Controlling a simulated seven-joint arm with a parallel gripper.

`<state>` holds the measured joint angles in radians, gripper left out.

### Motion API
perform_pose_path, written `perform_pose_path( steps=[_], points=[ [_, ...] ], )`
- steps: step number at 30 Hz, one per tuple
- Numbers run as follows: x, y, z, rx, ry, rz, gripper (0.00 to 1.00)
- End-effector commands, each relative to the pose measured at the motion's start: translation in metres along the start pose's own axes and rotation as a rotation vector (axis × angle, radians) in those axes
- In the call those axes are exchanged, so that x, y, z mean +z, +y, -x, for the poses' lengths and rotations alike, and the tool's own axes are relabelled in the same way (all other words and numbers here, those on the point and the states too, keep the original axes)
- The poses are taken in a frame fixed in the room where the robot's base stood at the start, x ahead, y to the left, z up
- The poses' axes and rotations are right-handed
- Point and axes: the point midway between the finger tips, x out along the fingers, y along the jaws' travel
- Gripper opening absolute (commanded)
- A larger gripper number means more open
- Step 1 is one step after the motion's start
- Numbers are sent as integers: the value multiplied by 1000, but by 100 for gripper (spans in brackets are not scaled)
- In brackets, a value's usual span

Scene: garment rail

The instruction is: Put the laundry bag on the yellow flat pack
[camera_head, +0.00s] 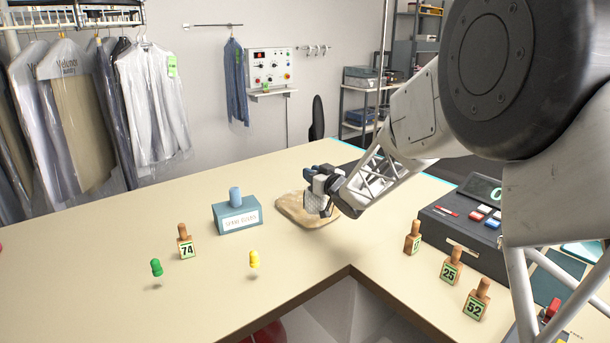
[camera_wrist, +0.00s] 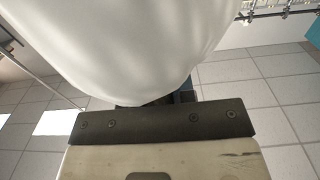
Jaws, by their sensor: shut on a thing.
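My gripper (camera_head: 322,184) is low over the counter and shut on a small pale, net-like bundle (camera_head: 316,203), which looks like the laundry bag. The jaws and wrist hide part of it. A tan, flat, round-cornered pack (camera_head: 292,210) lies on the counter behind and below the bundle. It is the likeliest flat pack, though it looks more tan than yellow. I cannot tell whether the bundle touches it. In the wrist view, a large smooth white shape (camera_wrist: 110,45) fills the top, above a dark bar with screws; I cannot tell what it is.
A teal box with a label (camera_head: 238,218) stands just left of the tan pack. Numbered wooden tags, such as 74 (camera_head: 186,243), and green (camera_head: 156,268) and yellow (camera_head: 254,260) pegs are nearby. A dark console (camera_head: 455,232) is at right. The counter's front left is mostly clear.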

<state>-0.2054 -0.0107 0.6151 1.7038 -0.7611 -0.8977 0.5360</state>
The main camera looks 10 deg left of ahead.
Motion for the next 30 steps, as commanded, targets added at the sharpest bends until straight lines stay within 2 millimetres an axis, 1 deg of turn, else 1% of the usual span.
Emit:
perform_pose_path(
  steps=[3, 21, 25, 30],
  points=[
    [2, 8, -16, 0, 1, 0, 0],
    [9, 45, -89, 0, 1, 0, 0],
    [10, 51, -101, -1, 1, 1, 0],
    [12, 55, -110, 0, 0, 1, 0]
  ],
)
